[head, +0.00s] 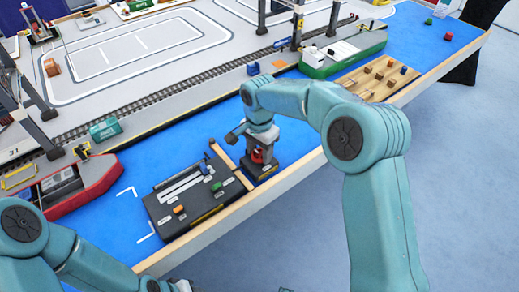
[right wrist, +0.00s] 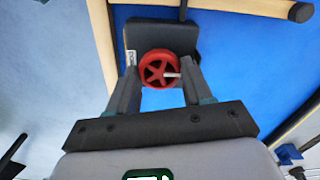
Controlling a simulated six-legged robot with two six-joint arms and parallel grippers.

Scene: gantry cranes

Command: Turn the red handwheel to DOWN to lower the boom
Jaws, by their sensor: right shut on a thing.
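The red handwheel (right wrist: 152,72) sits on a dark block-shaped base (right wrist: 175,35) in the right wrist view, with a pale handle knob sticking out from it. In the head view the handwheel (head: 257,156) shows as a small red patch under my right gripper (head: 258,148). My right gripper (right wrist: 160,80) is shut on the handwheel, with one finger on each side of the rim. I cannot read any UP or DOWN marking on the base.
A red ship (head: 80,190) and a green ship (head: 340,52) lie on the blue surface. A wooden edge strip (head: 210,228) borders the table's front.

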